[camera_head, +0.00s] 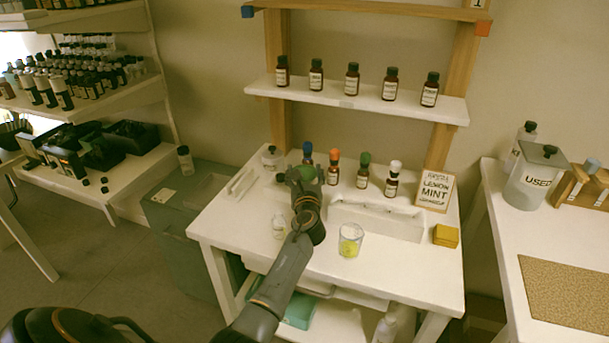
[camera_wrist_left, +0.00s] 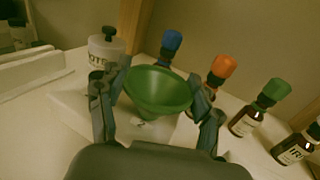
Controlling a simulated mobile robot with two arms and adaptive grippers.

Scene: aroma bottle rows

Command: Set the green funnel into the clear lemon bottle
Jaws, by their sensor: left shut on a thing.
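The green funnel (camera_wrist_left: 158,92) sits between the fingers of my left gripper (camera_wrist_left: 160,88) in the left wrist view, wide mouth up. The gripper is shut on it. In the head view my left gripper (camera_head: 302,176) is over the back left of the white table, and only a little green of the funnel shows there. A small clear bottle with a pale label (camera_head: 279,226) stands upright on the table, left of my forearm and apart from the funnel. I cannot read its label. My right gripper is not in view.
Dropper bottles with blue (camera_head: 307,150), orange (camera_head: 333,168), green (camera_head: 364,170) and white (camera_head: 393,178) tops stand behind the gripper. A clear jar with a dark knob (camera_head: 270,158) is at the back left. A glass (camera_head: 350,241) holds something yellow. A lemon-mint sign (camera_head: 435,190) stands right.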

